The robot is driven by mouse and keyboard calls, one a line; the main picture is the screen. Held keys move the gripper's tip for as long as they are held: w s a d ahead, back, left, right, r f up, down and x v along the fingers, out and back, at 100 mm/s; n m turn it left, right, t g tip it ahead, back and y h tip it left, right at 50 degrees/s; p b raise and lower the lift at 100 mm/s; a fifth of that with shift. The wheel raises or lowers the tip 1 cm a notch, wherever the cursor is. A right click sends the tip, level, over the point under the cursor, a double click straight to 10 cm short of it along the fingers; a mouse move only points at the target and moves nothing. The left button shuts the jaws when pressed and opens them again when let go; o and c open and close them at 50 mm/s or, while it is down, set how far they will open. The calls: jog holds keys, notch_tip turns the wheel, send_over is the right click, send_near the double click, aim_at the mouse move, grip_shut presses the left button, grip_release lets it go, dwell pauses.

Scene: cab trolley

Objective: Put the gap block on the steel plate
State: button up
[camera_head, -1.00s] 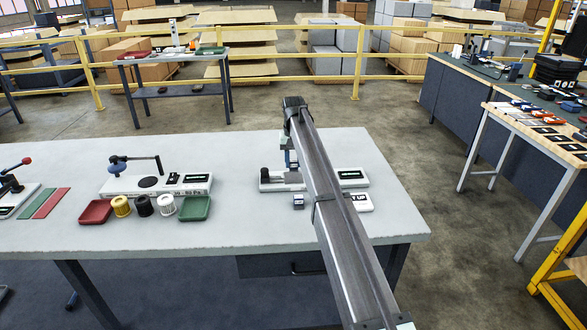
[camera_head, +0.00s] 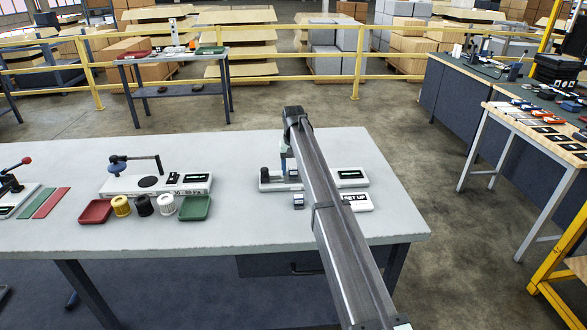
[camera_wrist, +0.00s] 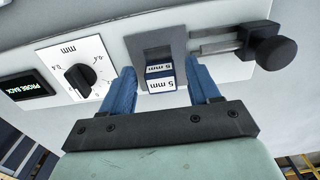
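The gap block (camera_wrist: 160,77), small and blue with white faces marked 5 mm, sits between my gripper's fingertips in the wrist view. My gripper (camera_wrist: 162,69) has two blue fingers, spread, with a gap on each side of the block. A grey metal piece (camera_wrist: 143,38) with a darker rectangle lies right beside the block; it looks like the steel plate, but I cannot tell whether the block rests on it. In the head view my arm covers much of this spot. A small dark block with a pale front (camera_head: 298,202) shows there on the table, ahead of the gauge.
The gauge has a black knob (camera_wrist: 272,52) on a rod, a dial (camera_wrist: 80,77) and a PROBE BACK display (camera_wrist: 25,86). A SET UP card (camera_head: 357,202) lies on the table. Left stand another instrument (camera_head: 140,186), red (camera_head: 95,211) and green trays (camera_head: 195,208), and several spools.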

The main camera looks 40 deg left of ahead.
aim_at(294, 169)
notch_tip(294, 169, up, 12)
jog(key=shift+r, duration=0.15)
dwell(0.7)
